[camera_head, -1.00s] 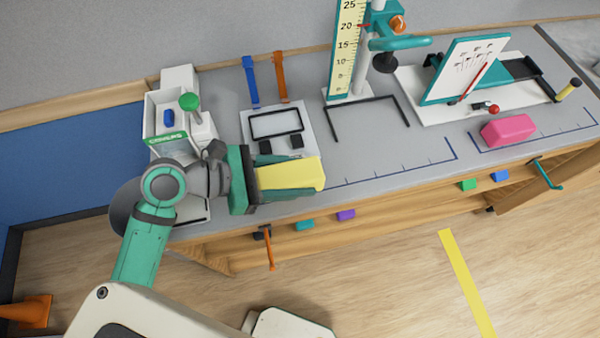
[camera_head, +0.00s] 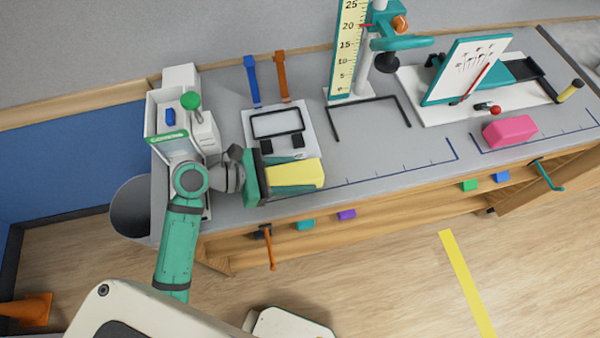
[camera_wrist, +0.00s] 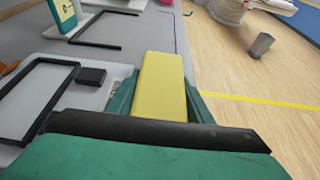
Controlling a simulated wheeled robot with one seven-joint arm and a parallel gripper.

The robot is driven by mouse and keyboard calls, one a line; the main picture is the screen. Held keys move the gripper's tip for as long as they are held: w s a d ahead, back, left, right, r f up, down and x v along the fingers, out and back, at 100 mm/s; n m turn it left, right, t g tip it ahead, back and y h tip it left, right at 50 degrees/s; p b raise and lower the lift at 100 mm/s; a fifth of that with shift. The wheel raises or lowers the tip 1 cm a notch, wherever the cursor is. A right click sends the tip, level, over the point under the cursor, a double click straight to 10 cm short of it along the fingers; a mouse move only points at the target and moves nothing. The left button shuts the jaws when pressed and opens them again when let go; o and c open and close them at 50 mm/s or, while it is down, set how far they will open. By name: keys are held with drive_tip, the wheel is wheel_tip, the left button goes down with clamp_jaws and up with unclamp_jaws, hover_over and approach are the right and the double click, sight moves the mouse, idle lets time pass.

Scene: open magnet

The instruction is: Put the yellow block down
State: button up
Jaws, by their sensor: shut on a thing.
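The yellow block (camera_head: 296,174) is held between the fingers of my gripper (camera_head: 285,180), near the left front edge of the grey counter (camera_head: 380,158). My gripper is shut on it, and the block sticks out to the right past the fingers. In the wrist view the yellow block (camera_wrist: 160,85) lies between the two green fingers of my gripper (camera_wrist: 160,97). I cannot tell whether the block's underside touches the counter.
A white board with a black frame (camera_head: 277,124) lies just behind the block. A pink block (camera_head: 510,131) sits at the right, beside a white stand (camera_head: 430,110). The counter between is clear. An orange handle (camera_head: 270,250) juts out from the front below.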

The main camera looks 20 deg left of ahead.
sight(275, 176)
drive_tip(key=o, duration=1)
drive_tip(key=v, duration=1.2)
drive_tip(key=shift+r, duration=0.1)
